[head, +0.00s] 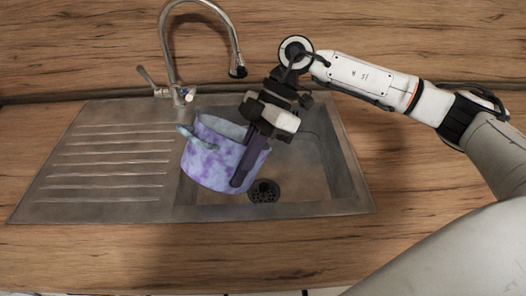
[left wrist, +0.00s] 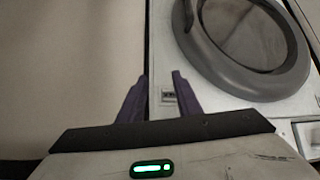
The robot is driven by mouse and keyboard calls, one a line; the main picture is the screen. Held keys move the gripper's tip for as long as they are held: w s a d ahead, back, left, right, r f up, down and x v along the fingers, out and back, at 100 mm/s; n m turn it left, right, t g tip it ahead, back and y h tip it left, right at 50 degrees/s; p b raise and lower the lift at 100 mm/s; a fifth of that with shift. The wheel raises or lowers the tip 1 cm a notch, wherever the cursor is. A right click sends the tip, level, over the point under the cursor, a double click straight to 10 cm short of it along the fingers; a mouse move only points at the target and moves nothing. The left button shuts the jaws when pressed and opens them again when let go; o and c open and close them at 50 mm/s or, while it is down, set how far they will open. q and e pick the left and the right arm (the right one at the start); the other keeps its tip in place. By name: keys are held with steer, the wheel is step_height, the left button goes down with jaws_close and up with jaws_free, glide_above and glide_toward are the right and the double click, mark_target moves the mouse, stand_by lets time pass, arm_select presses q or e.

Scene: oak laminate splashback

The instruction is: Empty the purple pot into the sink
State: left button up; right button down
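The purple pot (head: 212,165) is mottled purple and white, with a pale blue inside. In the head view it hangs over the left part of the sink basin (head: 310,168), tilted. A small handle (head: 184,131) shows at its upper left. My right gripper (head: 243,170) is at the pot's right side, with a dark finger over the outer wall; it appears shut on the pot's wall. The pot's contents cannot be made out. My left gripper (left wrist: 159,85) shows only in the left wrist view. Its purple fingers are apart with nothing between them.
A steel tap (head: 190,45) arches behind the basin, close to my right wrist. A ribbed drainboard (head: 105,155) lies left of the basin, and a drain (head: 263,191) shows in its floor. The left wrist view shows a washing machine (left wrist: 245,45) with a round door.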

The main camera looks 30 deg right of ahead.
steer(key=shift+w, duration=0.1)
steer(key=shift+d+f, duration=0.1)
steer(key=shift+d+f+y+b, duration=0.25)
steer(key=shift+y+b, duration=0.35)
steer(key=shift+b, duration=0.5)
steer(key=shift+w+d+g+y+b, duration=0.25)
steer(key=shift+y+b, duration=0.45)
steer(key=shift+b, duration=1)
steer(key=shift+d+y+b, duration=0.2)
steer(key=shift+y+b, duration=0.2)
steer(key=shift+b, duration=0.45)
steer(key=shift+r+g, duration=0.1)
steer(key=shift+g, duration=0.15)
steer(key=shift+b, duration=0.35)
